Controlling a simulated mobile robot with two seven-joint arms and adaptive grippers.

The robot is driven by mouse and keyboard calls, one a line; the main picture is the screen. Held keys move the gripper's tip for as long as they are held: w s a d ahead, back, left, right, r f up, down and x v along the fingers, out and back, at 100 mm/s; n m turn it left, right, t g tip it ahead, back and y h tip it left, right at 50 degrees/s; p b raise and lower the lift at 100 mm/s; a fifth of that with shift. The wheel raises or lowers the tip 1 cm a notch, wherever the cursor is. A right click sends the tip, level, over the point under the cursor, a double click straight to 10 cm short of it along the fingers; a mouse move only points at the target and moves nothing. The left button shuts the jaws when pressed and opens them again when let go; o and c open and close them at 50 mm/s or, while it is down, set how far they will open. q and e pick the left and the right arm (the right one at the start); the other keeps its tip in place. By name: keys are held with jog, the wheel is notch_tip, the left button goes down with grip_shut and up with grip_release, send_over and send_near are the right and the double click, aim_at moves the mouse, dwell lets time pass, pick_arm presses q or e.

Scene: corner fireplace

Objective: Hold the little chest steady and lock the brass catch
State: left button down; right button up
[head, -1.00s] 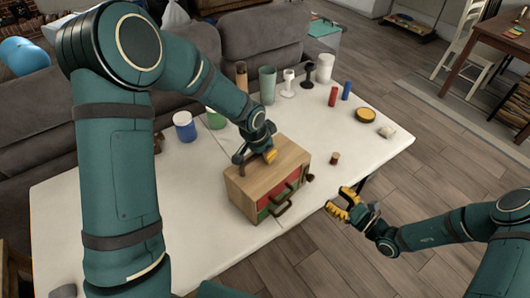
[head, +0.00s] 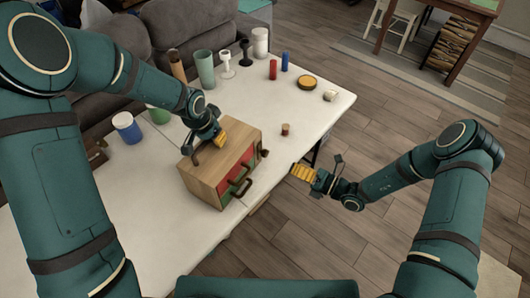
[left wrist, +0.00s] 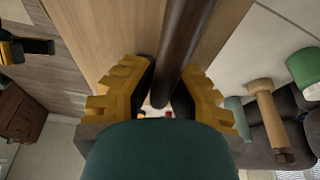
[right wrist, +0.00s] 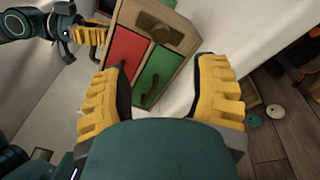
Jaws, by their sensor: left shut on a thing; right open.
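The little chest (head: 207,172) is a wooden box on the white table, with a red drawer (right wrist: 127,50) and a green drawer (right wrist: 157,75), each with a dark handle. What looks like the brass catch (right wrist: 160,28) is a brownish piece on the wooden strip beside the drawers; in the head view a small dark knob (head: 264,153) shows at that end. My left gripper (head: 219,138) is shut on the dark bar handle (left wrist: 183,45) on the chest's top. My right gripper (head: 304,173) is open and empty, off the table edge, apart from the chest and facing its drawer front.
A small brown cork-like piece (head: 285,129) stands on the table beyond the chest. Cups, goblets, coloured cylinders and a round yellow-topped dish (head: 307,83) stand farther back. Open floor lies right of the table.

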aim_at(267, 154)
jog(key=x, duration=1.2)
grip_shut()
